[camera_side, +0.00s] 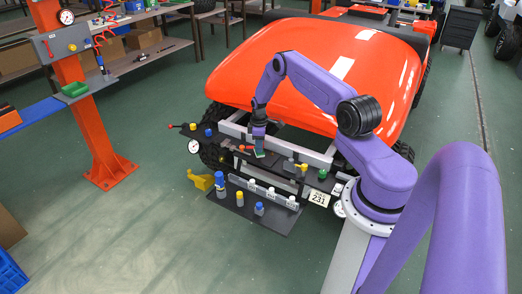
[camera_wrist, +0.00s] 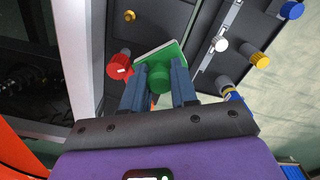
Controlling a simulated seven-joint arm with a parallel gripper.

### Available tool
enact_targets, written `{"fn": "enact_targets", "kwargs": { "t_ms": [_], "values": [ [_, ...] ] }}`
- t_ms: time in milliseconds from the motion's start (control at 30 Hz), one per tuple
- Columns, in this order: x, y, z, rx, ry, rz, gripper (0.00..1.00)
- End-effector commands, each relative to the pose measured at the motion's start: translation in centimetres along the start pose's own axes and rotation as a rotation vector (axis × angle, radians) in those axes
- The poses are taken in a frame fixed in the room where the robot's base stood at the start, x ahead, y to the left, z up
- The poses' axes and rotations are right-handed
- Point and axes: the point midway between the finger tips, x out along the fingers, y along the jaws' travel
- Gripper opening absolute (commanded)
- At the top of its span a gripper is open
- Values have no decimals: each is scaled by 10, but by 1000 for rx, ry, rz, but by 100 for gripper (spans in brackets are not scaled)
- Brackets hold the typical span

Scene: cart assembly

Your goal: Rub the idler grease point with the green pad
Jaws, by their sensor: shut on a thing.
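My gripper (camera_side: 258,140) is over the dark panel at the front of the orange cart. In the wrist view my gripper (camera_wrist: 159,90) is shut on the round green handle of the green pad (camera_wrist: 165,54). The pad is a flat plate with a pale edge, just beyond the fingertips. The green pad also shows small in the side view (camera_side: 260,154), low at the gripper's tip. I cannot tell whether it touches the panel. I cannot tell which fitting is the idler grease point; no label for it is readable.
A red knob (camera_wrist: 118,66) is close left of the pad, with a white knob (camera_wrist: 221,44) and a yellow knob (camera_wrist: 260,60) to its right. A lower dark shelf (camera_side: 270,219) carries blue and yellow-topped pegs. The orange cart hood (camera_side: 300,65) rises behind.

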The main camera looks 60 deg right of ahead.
Motion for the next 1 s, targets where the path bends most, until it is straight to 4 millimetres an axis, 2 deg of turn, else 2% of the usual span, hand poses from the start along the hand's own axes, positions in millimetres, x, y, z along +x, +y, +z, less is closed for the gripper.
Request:
{"fn": "enact_targets", "kwargs": {
  "t_ms": [533, 1000],
  "values": [
    [-49, 0, 0, -1, 0, 1, 0],
    [-53, 0, 0, -1, 0, 0, 0]
  ]
}}
